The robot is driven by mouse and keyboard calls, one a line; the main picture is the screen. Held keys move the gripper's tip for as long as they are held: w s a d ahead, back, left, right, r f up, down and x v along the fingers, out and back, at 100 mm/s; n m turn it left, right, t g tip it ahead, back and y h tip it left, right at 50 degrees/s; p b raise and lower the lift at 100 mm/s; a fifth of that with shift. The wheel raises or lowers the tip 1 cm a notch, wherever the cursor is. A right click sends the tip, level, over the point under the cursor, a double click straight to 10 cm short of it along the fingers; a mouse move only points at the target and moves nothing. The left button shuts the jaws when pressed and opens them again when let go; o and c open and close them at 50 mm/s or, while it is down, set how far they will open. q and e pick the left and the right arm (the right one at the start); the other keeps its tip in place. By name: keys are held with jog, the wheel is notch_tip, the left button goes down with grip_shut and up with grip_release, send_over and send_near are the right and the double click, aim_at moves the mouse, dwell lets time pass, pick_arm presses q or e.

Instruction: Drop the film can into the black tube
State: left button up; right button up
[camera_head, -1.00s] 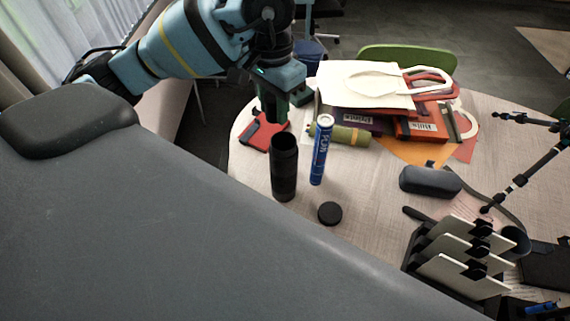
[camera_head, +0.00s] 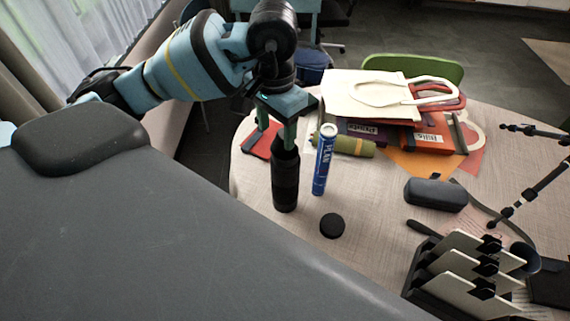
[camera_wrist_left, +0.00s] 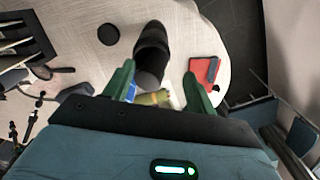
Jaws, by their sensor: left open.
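The black tube (camera_head: 286,185) stands upright on the table, also visible in the left wrist view (camera_wrist_left: 152,48). Its round black cap (camera_head: 332,225) lies on the table beside it, also in the left wrist view (camera_wrist_left: 108,34). My left gripper (camera_head: 280,145) is just above the tube's top, its green fingers pointing down and hiding the mouth in the head view. In the left wrist view the gripper (camera_wrist_left: 158,72) is open, its fingers apart, with the tube showing between and beyond them. I cannot make out a film can in either view. My right gripper is out of view.
A blue tube marked PLAN (camera_head: 324,160) stands close right of the black tube. An olive roll (camera_head: 350,144), a red item (camera_head: 262,142) and a pile of books under a white bag (camera_head: 372,96) lie behind. A grey case (camera_head: 436,194) and a card rack (camera_head: 462,275) stand right.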

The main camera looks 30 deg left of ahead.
pick_arm(q)
jog(key=shift+r, duration=3.9)
